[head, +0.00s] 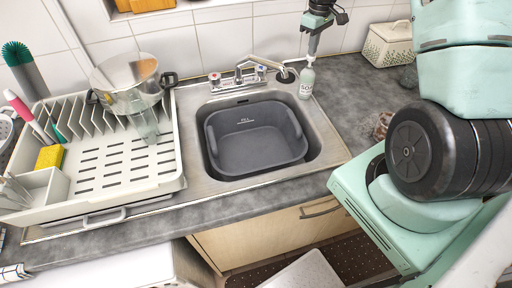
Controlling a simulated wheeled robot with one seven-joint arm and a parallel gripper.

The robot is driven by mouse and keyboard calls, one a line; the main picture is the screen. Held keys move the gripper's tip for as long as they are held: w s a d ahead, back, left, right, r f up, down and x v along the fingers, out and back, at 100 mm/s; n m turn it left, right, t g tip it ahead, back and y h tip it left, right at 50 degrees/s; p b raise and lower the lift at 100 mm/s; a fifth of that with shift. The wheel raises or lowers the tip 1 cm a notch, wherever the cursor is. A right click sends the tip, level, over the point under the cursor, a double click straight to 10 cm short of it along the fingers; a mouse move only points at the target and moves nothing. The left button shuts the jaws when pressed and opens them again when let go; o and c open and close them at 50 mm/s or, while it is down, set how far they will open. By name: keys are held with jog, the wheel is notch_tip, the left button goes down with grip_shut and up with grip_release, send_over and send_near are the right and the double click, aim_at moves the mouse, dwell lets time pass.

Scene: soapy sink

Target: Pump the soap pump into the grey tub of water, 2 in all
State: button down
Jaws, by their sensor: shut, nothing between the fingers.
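The soap pump (306,82) is a pale bottle with a dark-lettered label, standing upright on the counter at the back right corner of the sink. My gripper (311,53) points down from above, shut and empty, with its tips at the pump's top. I cannot tell whether they touch the pump head, which is mostly hidden. The grey tub (293,150) sits inside the sink basin, left of and nearer than the pump. A pale fill mark shows on its inner back wall. I cannot make out the water level or any soap in it.
The tap (240,76) stands behind the tub, with a dark round piece (285,75) beside the pump. A cream basket (388,45) stands back right. The counter right of the sink is mostly clear.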

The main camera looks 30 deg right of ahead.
jog(key=shift+f+b, duration=0.5)
jog(key=shift+f, duration=0.5)
jog(key=shift+r, duration=0.2)
jog(key=shift+r+p, duration=1.1)
jog(key=shift+r, duration=0.2)
jog(key=shift+f, duration=0.1)
jog(key=shift+f+b, duration=0.9)
jog(key=shift+f, duration=0.55)
jog(key=shift+r, duration=0.2)
jog(key=shift+r+p, duration=1.1)
jog(key=shift+r, duration=0.25)
